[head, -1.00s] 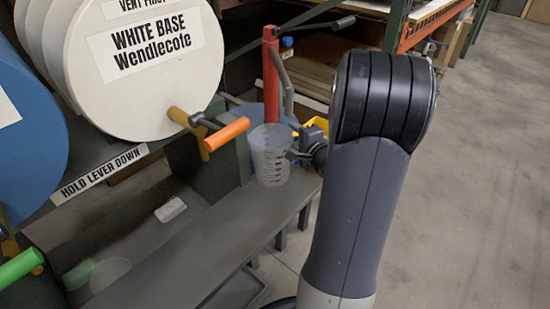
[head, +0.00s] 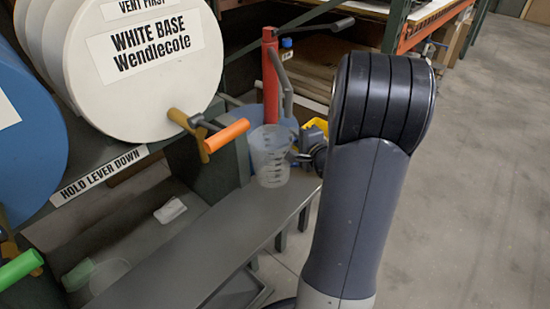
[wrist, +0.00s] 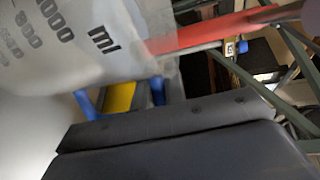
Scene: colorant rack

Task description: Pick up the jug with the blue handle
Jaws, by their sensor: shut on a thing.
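A clear measuring jug (head: 270,158) with dark graduations stands out in the middle of the head view, near the orange lever grip and over the far end of the grey bench. In the wrist view the jug (wrist: 65,40) fills the upper left, with its "1000 ml" marking close to the camera. Blue handle parts (wrist: 86,104) show just below it. My gripper (head: 308,155) is at the jug's right side, shut on the jug at its handle. My arm partly hides the gripper, and the exact finger contact is hidden.
A white drum (head: 150,75) and a lever with an orange grip (head: 226,135) are just left of the jug. A red post (head: 270,80) rises behind it. The grey bench (head: 190,250) runs below. Another clear jug (head: 108,275) sits at lower left. The floor at right is clear.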

